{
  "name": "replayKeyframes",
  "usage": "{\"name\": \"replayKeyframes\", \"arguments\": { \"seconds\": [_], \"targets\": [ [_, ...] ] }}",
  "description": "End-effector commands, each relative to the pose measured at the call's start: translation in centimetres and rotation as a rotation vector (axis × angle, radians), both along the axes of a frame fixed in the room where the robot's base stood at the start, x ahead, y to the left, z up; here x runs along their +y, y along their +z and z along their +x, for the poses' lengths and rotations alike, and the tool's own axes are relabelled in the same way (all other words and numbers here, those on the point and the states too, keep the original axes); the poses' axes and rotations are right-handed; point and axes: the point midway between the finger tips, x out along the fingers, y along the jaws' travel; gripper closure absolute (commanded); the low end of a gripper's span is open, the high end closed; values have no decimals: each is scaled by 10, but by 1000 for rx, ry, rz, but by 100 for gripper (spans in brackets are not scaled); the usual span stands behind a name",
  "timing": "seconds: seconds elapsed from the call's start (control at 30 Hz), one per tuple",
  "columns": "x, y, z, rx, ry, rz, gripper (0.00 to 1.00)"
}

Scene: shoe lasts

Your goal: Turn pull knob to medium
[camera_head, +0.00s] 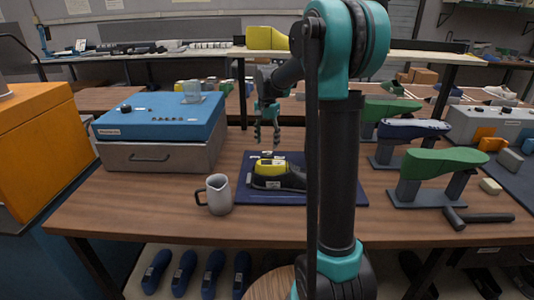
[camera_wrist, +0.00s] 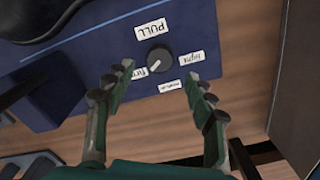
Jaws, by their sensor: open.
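In the wrist view, a dark round knob (camera_wrist: 160,57) sits on a blue panel (camera_wrist: 100,55) under an upside-down PULL label (camera_wrist: 151,29). Its pale pointer mark points down-left, toward a label that seems to read Firm (camera_wrist: 139,73). Another label, apparently Light (camera_wrist: 191,60), is at the knob's right, and a smaller label (camera_wrist: 170,86), hard to read, is below it. My gripper (camera_wrist: 158,75) is open and empty, its fingertips apart on either side of the knob's lower area. In the head view my gripper (camera_head: 267,132) hangs above the table; the knob cannot be made out there.
A black and yellow shoe form (camera_head: 276,176) lies on a blue base (camera_head: 340,191). A grey jug (camera_head: 218,193) stands at its left, a blue box (camera_head: 160,118) behind that. Green lasts on stands (camera_head: 442,163) and a hammer (camera_head: 480,217) are at the right.

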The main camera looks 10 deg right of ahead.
Motion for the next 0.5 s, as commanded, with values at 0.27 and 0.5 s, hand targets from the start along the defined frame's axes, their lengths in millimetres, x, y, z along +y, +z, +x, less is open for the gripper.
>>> {"name": "replayKeyframes", "arguments": {
  "seconds": [0.27, 0.5],
  "targets": [
    [0, -45, 0, 0, 0, 0, 45],
    [0, -58, 0, 0, 0, 0, 45]
  ]
}}
